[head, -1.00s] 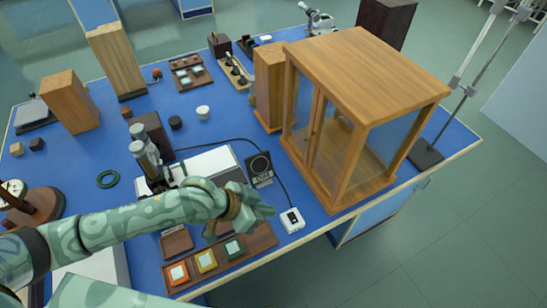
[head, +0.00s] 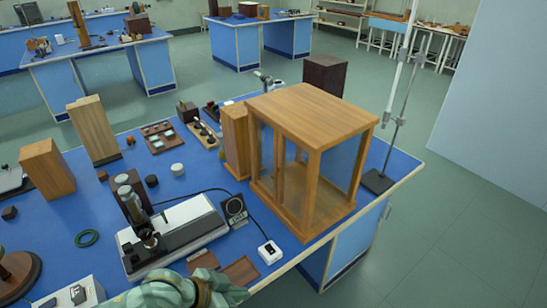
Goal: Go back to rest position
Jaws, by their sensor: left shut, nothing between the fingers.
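My left gripper (head: 236,294) shows at the bottom edge of the head view, at the end of my green patterned arm. It is shut and empty, low in front of the blue bench (head: 108,255). It covers part of a brown wooden tray (head: 240,271) at the bench's front edge. The rest of my left arm is mostly cut off by the bottom of the picture. My right gripper is not in view.
A white instrument with a dark microscope tube (head: 185,228) stands just beyond my gripper. A small white box (head: 270,252) and a black dial stand (head: 235,210) are to its right. A glazed wooden case (head: 318,110) stands farther right. Open floor (head: 440,250) lies right of the bench.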

